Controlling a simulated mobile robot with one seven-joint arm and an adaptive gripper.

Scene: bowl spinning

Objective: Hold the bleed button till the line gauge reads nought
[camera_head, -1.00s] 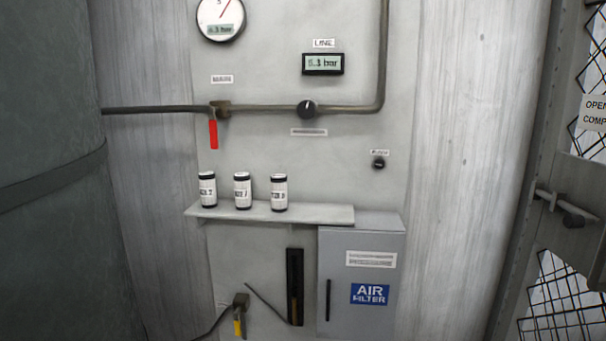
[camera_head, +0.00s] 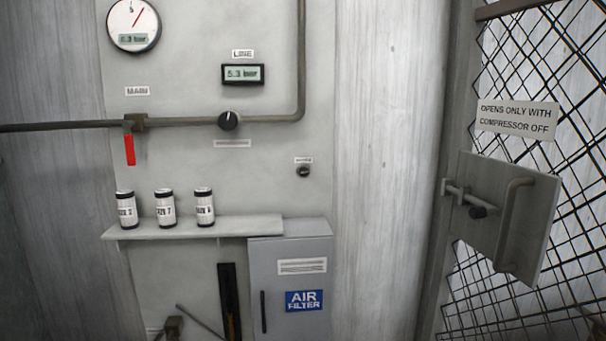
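The line gauge (camera_head: 243,75) is a black-framed digital display under a "LINE" label, and it reads about 5.3 bar. A small dark round button (camera_head: 303,171) sits on the grey panel at lower right of the gauge. The small label above it is too blurred to read, so I cannot be sure that it is the bleed button. Nothing touches the button. My gripper is not in view.
A round gauge (camera_head: 134,25) is at upper left. A red valve handle (camera_head: 130,150) hangs down under "MAIN". A black knob (camera_head: 228,121) sits on the pipe. A mesh gate (camera_head: 510,70) stands at right.

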